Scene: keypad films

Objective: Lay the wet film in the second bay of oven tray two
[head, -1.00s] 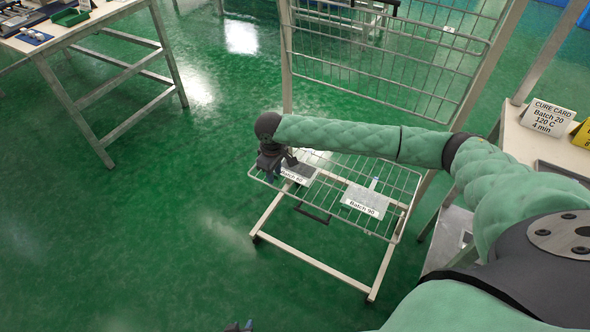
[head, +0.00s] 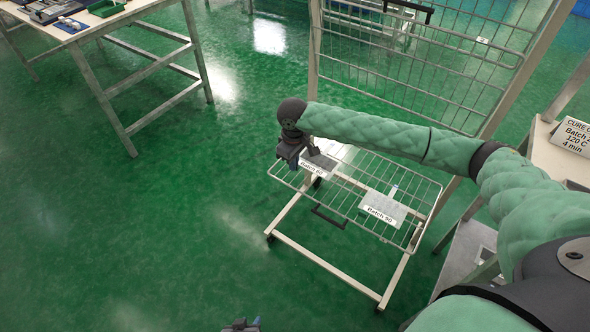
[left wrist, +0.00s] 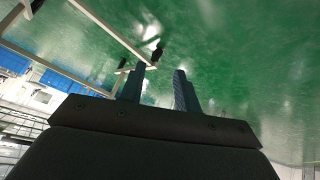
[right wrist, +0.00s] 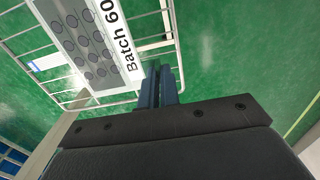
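A grey film with rows of dark round spots (right wrist: 98,40) lies by a white "Batch 60" label (right wrist: 122,35) on a wire shelf. In the head view the "Batch 60" label (head: 312,170) is at the shelf's left end, the film partly behind my right gripper. My right gripper (head: 291,150) is beside that end; its fingers (right wrist: 161,70) look closed together, with nothing seen between them. A second piece, labelled "Batch 90" (head: 383,207), lies further right on the shelf. My left gripper (head: 241,325) is at the bottom edge; its fingers (left wrist: 158,85) are apart and empty. No oven tray is identifiable.
The wire shelf (head: 345,218) belongs to a wheeled rack with a tall mesh back (head: 410,60). A bench with a cure card (head: 575,135) stands at right. A worktable (head: 110,40) stands at upper left. The green floor (head: 130,220) at left is clear.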

